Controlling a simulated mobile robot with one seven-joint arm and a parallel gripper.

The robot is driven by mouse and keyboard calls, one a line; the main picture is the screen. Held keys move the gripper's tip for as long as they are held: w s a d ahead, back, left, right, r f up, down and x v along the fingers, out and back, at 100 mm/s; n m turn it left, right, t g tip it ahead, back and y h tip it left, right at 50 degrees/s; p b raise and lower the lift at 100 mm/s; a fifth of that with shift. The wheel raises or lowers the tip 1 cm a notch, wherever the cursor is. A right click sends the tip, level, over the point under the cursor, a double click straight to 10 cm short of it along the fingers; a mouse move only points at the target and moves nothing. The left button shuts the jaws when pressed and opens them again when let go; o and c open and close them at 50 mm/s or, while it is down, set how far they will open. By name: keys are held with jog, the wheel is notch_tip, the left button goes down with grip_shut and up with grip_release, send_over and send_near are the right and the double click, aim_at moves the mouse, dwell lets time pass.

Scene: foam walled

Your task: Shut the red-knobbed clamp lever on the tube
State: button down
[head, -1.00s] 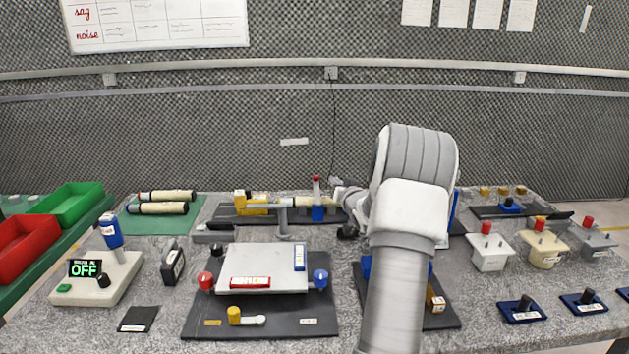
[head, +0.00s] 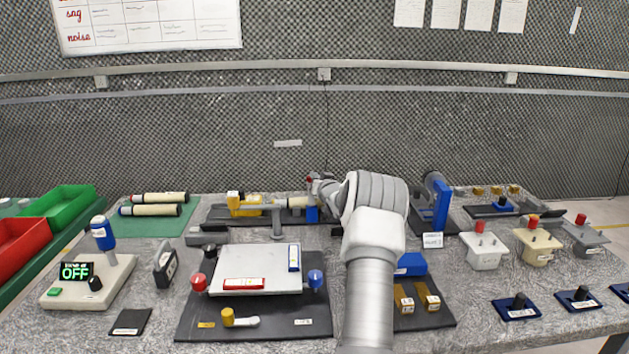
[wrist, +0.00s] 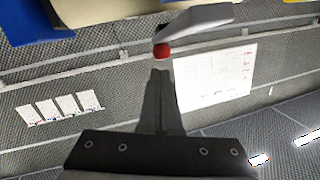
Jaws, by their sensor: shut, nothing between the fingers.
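The clamp's red knob (head: 309,180) stands above its blue block (head: 312,214) on the back fixture, so the lever appears raised. The lever itself is mostly hidden by my gripper in the head view. In the wrist view the red knob (wrist: 162,51) sits at the end of a pale grey bar (wrist: 205,20). The cream tube (head: 297,202) lies level in the fixture, left of the blue block. My gripper (head: 315,183) is shut and empty, at knob height. In the wrist view the gripper tips (wrist: 161,74) are just short of the knob; I cannot tell whether they touch it.
A yellow block (head: 243,206) holds the tube's left part. A grey plate (head: 262,262) on a dark base stands in front, with red and blue knobs. A tall blue fixture (head: 438,200) stands right of my arm.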

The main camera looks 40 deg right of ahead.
jog(key=shift+w+d+f, duration=0.1)
jog(key=shift+w+f, duration=0.15)
jog(key=shift+f, duration=0.1)
jog(key=shift+w+r+p, duration=0.1)
jog(key=shift+p, duration=0.75)
jog(key=shift+g+p, duration=0.3)
jog(key=shift+p, duration=0.1)
jog(key=shift+w+d+f, duration=0.1)
jog(key=shift+d+f, duration=0.05)
jog(key=shift+f, duration=0.6)
jog(key=shift+w+d, duration=0.1)
jog(key=shift+w, duration=0.05)
